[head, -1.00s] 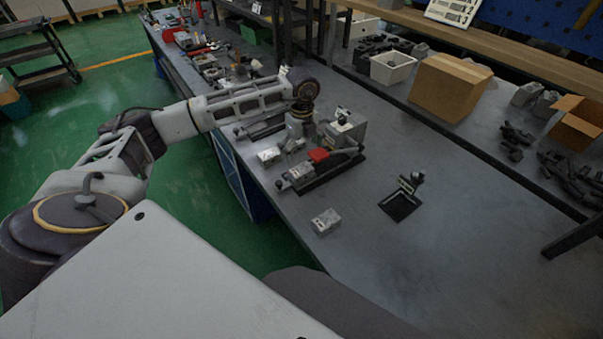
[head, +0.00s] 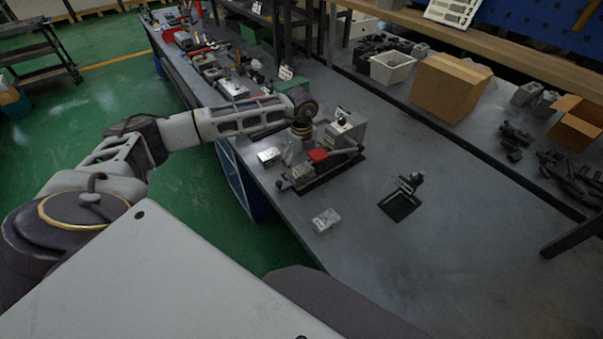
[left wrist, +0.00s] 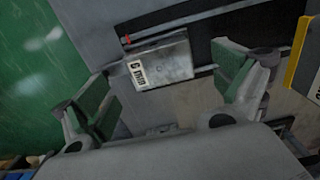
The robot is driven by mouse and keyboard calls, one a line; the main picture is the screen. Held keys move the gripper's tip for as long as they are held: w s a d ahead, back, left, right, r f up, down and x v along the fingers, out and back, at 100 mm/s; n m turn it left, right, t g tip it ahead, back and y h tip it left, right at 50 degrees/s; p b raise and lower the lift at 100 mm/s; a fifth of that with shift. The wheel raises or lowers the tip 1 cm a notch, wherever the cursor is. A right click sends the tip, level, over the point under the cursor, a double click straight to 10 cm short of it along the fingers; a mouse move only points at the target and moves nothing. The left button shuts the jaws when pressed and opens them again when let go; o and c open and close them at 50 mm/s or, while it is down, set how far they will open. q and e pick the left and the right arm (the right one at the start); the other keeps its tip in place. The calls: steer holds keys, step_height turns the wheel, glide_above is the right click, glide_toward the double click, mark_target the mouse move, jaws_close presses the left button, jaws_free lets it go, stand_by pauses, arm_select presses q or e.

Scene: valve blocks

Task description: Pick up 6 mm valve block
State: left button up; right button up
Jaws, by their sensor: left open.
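A grey metal block with a white "6 mm" label (left wrist: 160,62) shows in the left wrist view, lying beside a dark strip. My left gripper (left wrist: 165,100) is open, its green-padded fingers spread on either side of the block, with no clear contact. In the head view my left gripper (head: 297,153) hangs low over the bench by the fixture with the red part. Small metal blocks lie near it: one to its left (head: 268,156), one at the fixture's front (head: 302,173), one nearer the bench edge (head: 326,220). Their labels are too small to read there.
The fixture has a grey upright housing (head: 346,132) and a red part (head: 318,155) close to my gripper. A black stand (head: 402,200) is to the right. Cardboard box (head: 450,86) and white bin (head: 392,67) are at the back. The bench's right middle is clear.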

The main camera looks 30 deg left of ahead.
mark_target(302, 169)
arm_select(q)
step_height(302, 169, down, 3)
steer(key=shift+r, duration=0.1)
steer(key=shift+f, duration=0.55)
steer(key=c, duration=1.5)
steer(key=shift+r, duration=0.9)
step_height(302, 169, up, 8)
steer(key=shift+r, duration=0.1)
arm_select(e)
steer(key=shift+s+d+f, duration=0.1)
steer(key=shift+d+f, duration=0.05)
steer(key=shift+d, duration=0.1)
